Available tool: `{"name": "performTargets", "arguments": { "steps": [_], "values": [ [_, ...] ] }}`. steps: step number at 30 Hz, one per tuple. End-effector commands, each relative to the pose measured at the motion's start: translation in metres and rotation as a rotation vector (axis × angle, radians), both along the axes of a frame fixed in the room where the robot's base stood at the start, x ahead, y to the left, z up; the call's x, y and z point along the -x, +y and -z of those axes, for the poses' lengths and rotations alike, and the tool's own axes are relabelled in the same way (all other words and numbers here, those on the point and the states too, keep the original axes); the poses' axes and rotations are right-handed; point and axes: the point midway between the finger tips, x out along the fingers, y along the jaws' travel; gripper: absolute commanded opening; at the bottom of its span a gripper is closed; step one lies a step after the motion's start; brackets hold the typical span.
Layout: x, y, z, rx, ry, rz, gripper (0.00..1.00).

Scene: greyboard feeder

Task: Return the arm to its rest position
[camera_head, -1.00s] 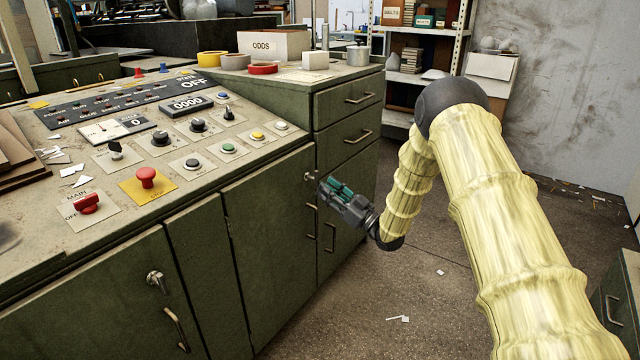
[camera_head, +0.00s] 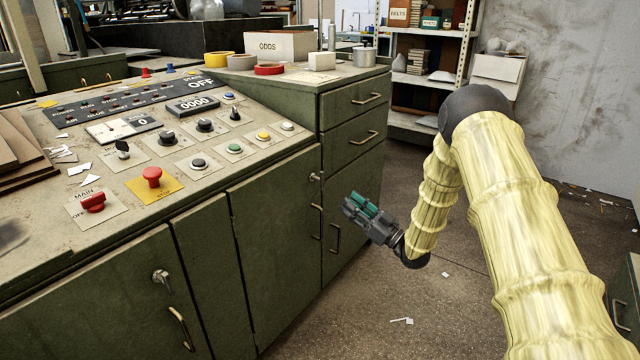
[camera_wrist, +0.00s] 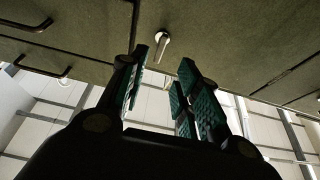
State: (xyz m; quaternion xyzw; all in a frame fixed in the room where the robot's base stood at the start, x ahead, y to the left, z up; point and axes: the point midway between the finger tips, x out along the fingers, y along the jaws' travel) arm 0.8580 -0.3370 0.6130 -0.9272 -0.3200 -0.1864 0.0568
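My gripper (camera_head: 357,205) hangs in front of the green cabinet doors, right of the control panel's front edge and below its top. It has dark fingers with teal pads, and my arm is in a cream ribbed sleeve. In the wrist view my gripper (camera_wrist: 165,85) shows two finger pads set apart with an empty gap between them. A cabinet lock handle (camera_wrist: 162,46) shows beyond the gap. Nothing is held.
The control panel (camera_head: 60,235) has a red main switch (camera_head: 93,202) and a red button (camera_head: 152,176) on a yellow plate. A drawer cabinet (camera_head: 352,120) stands behind my gripper. Shelves (camera_head: 425,80) stand at the back. The floor (camera_head: 400,320) beside the cabinets is mostly clear, with paper scraps.

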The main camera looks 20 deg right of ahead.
Motion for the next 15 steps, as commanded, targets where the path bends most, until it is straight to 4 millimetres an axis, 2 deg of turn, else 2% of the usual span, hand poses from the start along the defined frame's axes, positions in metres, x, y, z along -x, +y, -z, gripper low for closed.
{"name": "performTargets", "arguments": {
  "steps": [4, 7, 11, 15],
  "values": [
    [0.001, 0.004, 0.009, 0.003, 0.025, 0.011, 0.32],
    [0.006, 0.014, 0.037, 0.013, 0.103, 0.052, 0.32],
    [0.024, 0.034, 0.098, 0.045, 0.283, 0.138, 0.32],
    [0.060, 0.052, 0.168, 0.095, 0.503, 0.227, 0.32]
  ]
}}
